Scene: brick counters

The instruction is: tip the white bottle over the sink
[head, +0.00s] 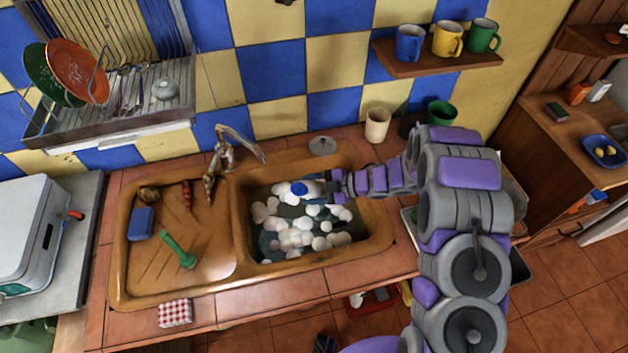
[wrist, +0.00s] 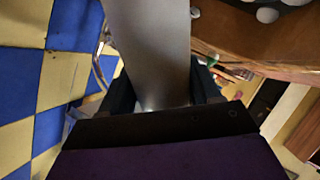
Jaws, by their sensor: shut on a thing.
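The white bottle (head: 283,188) is over the right-hand sink basin (head: 378,234) in the head view, with a round blue part (head: 299,188) facing the camera. It is hard to separate from the white foam behind it, and I cannot tell its exact tilt. My gripper (head: 326,187) reaches in from the right and is shut on the bottle. In the wrist view, the bottle shows as a smooth grey surface (wrist: 155,45) between the dark fingers of my gripper (wrist: 163,98). The bottle's ends are not clear there.
White foam (head: 296,238) fills much of the basin. The drainboard (head: 150,262) holds a blue sponge (head: 141,224), a green brush (head: 178,250) and vegetables. The tap (head: 238,145) stands behind. A cream cup (head: 377,125) and a green cup (head: 441,113) stand at the back right.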

